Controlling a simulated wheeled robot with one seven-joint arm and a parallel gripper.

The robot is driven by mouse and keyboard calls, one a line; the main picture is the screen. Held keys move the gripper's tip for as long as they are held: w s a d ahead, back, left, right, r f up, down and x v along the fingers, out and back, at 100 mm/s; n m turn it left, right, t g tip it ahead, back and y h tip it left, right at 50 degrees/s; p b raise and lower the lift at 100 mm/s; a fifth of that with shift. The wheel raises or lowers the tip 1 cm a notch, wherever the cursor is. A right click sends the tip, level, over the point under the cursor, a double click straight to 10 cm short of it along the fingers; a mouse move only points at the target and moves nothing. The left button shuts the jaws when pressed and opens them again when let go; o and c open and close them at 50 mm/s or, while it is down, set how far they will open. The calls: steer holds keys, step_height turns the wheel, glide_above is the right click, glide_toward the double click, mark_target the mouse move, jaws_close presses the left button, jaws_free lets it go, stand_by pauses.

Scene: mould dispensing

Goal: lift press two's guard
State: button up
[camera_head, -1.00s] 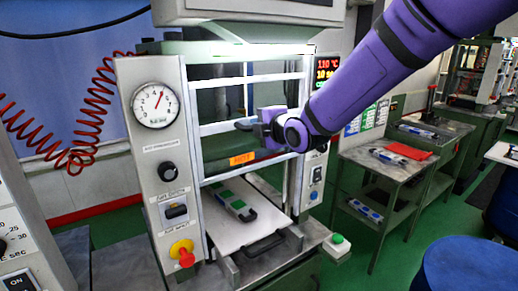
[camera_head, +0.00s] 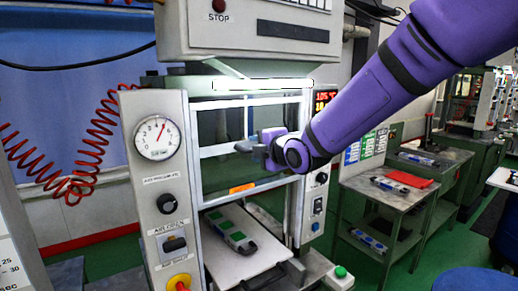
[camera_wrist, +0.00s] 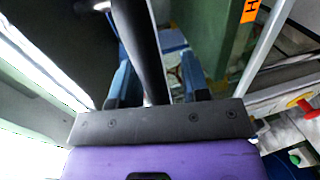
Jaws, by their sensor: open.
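The press (camera_head: 160,190) in front of me has a clear guard (camera_head: 225,149) with pale metal bars across its opening. No number marking it as press two can be read. My gripper (camera_head: 252,146) is at the guard's middle bar, reaching in from the right. In the wrist view a dark bar, seemingly the guard's handle (camera_wrist: 146,50), runs between the two spread fingers (camera_wrist: 158,85). Contact with the fingers cannot be made out. The guard's lower bar crosses just under an orange label (camera_head: 242,188) and hides its lower edge.
A mould with green patches (camera_head: 232,232) lies on a pale plate (camera_head: 222,262) below the guard. The press head (camera_head: 250,30) overhangs above. A side table (camera_head: 385,183) with parts stands right. A red coiled hose (camera_head: 90,150) hangs left.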

steer(key=v, duration=1)
steer(key=shift+s+d, duration=0.2)
steer(key=shift+s, duration=0.1)
steer(key=shift+r, duration=0.1)
steer(key=s+d+m+g+h, duration=0.1)
steer(key=s+d+m+h, duration=0.3)
steer(key=d+m, duration=0.3)
steer(key=s+d+m+g+h, duration=0.1)
steer(key=s+d+m+h, duration=0.2)
steer(key=s+d+m, duration=0.5)
steer(key=s+d+f+m+g+h, duration=0.1)
steer(key=s+d+f+m+g, duration=0.1)
steer(key=s+d+m+g, duration=0.3)
steer(key=s+d+m, duration=0.4)
steer(key=s+d, duration=0.1)
steer(key=s, duration=0.4)
steer(key=shift+m+g+h, duration=0.4)
